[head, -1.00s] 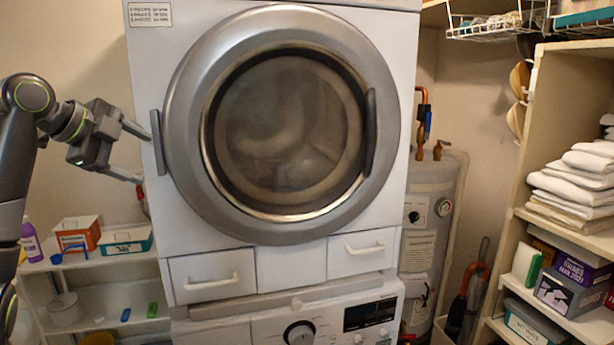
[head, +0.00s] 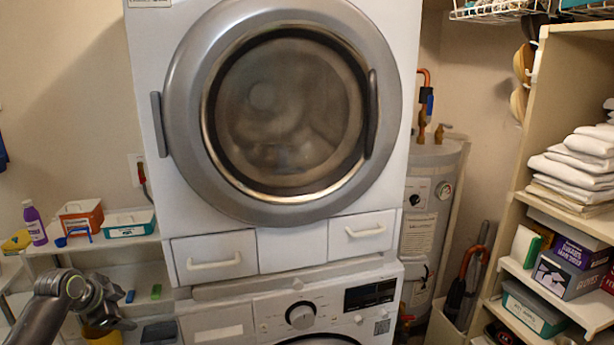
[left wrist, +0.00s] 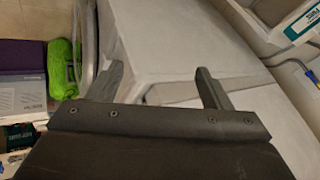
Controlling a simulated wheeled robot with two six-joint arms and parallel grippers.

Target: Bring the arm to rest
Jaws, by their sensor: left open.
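My left arm is low at the bottom left of the head view, in front of the small shelf. Its gripper (left wrist: 162,84) shows in the left wrist view with its two fingers spread apart and nothing between them. In the head view the fingertips are hard to make out. White machine panels lie beyond the fingers in the left wrist view. My right gripper is in neither view.
The upper machine's round door (head: 283,115) is shut, above a lower washer (head: 301,315). The left shelf (head: 110,243) holds a purple bottle (head: 35,223) and bins. Right shelves hold folded towels (head: 575,170) and boxes. A water heater (head: 424,220) stands behind.

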